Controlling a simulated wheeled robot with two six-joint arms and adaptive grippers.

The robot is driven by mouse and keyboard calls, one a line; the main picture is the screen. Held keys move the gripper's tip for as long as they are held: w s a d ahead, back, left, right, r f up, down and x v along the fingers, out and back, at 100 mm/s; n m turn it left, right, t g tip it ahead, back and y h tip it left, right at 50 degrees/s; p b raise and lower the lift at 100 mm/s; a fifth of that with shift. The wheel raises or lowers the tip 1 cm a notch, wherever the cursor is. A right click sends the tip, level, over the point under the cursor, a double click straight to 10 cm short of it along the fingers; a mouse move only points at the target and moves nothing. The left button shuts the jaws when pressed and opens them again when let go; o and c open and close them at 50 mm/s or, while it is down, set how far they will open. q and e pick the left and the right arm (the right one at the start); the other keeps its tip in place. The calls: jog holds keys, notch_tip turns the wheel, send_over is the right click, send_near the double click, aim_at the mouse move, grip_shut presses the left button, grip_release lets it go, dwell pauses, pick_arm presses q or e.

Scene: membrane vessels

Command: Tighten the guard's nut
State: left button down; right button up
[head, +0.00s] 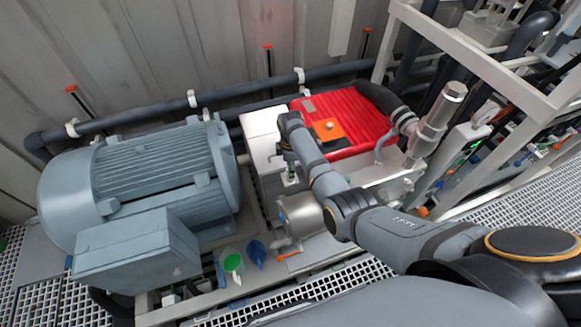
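A pale box-shaped cover (262,124), which looks like the guard, stands between the grey motor (150,175) and the red ribbed block (350,118). The nut cannot be made out; my arm and gripper cover that area. My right arm comes in from the right, and its gripper (290,178) points down beside the front of the pale cover. The gripper's fingers are small and partly hidden, so whether they are open or touching anything cannot be told. My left gripper is not in view.
A silver cylinder (302,214) sits just below my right wrist. A green-topped cup (233,263), a blue funnel-like item (257,252) and an orange-handled tool (287,256) lie on the front of the skid. Dark pipes (160,110) run behind; a pale frame (480,62) stands right.

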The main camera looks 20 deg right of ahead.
jog(key=shift+w+f, duration=0.1)
jog(key=shift+w, duration=0.1)
jog(key=c, duration=0.3)
grip_shut()
jog(key=m+p, duration=0.1)
jog(key=m, duration=0.2)
jog(key=shift+r+p, duration=0.25)
jog(key=shift+p, duration=0.15)
jog(key=m+p, duration=0.1)
jog(key=m, duration=0.2)
jog(key=shift+m, duration=0.3)
jog(key=m+p, duration=0.1)
jog(key=m, duration=0.3)
jog(key=shift+m+p, duration=0.35)
jog(key=shift+m, duration=1.75)
jog(key=shift+w, duration=0.1)
